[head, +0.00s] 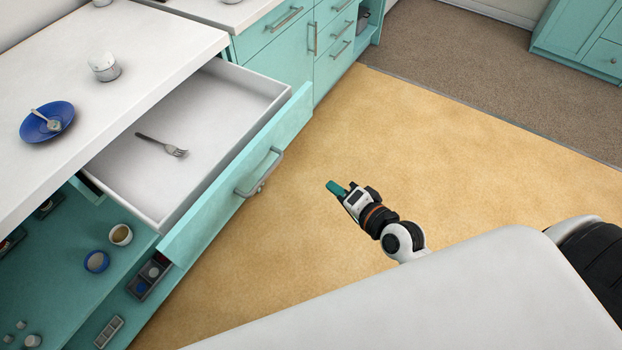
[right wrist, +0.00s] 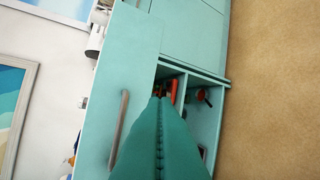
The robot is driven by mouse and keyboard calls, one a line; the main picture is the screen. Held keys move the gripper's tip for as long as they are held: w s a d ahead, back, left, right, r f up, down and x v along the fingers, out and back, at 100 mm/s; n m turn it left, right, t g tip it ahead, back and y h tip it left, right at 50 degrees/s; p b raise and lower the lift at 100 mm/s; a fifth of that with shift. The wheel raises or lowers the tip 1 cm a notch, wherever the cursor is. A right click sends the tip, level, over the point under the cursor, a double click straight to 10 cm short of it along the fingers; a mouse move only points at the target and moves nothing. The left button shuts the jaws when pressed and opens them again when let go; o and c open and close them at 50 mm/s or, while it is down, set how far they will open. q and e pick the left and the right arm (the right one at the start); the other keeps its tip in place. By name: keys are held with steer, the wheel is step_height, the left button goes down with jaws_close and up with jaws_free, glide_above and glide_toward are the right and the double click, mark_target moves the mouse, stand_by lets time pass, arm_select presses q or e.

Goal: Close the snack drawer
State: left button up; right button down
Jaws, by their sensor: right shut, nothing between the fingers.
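The snack drawer (head: 215,130) is pulled out from under the white counter in the head view. A fork (head: 163,145) lies inside it. Its teal front has a grey bar handle (head: 260,173), which also shows in the right wrist view (right wrist: 119,130). My right gripper (head: 335,187) is shut and empty, over the floor to the right of the drawer front and apart from it. In the right wrist view its teal fingers (right wrist: 160,140) are together, pointing toward the cabinet beside the handle. My left gripper is not in view.
A blue plate (head: 62,110) with a spoon and a white cup (head: 104,66) stand on the counter (head: 90,40). Open shelves (head: 75,260) below hold a mug, a bowl and small items. The wooden floor (head: 420,150) between drawer and robot is clear.

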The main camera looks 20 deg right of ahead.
step_height(320, 180, up, 4)
steer(key=s+r+t, duration=0.1)
steer(key=s+a+x, duration=0.1)
steer(key=a+x, duration=0.2)
steer(key=x, duration=1)
steer(key=shift+f+m+p, duration=0.25)
steer(key=shift+m+p, duration=0.1)
steer(key=shift+m, duration=0.05)
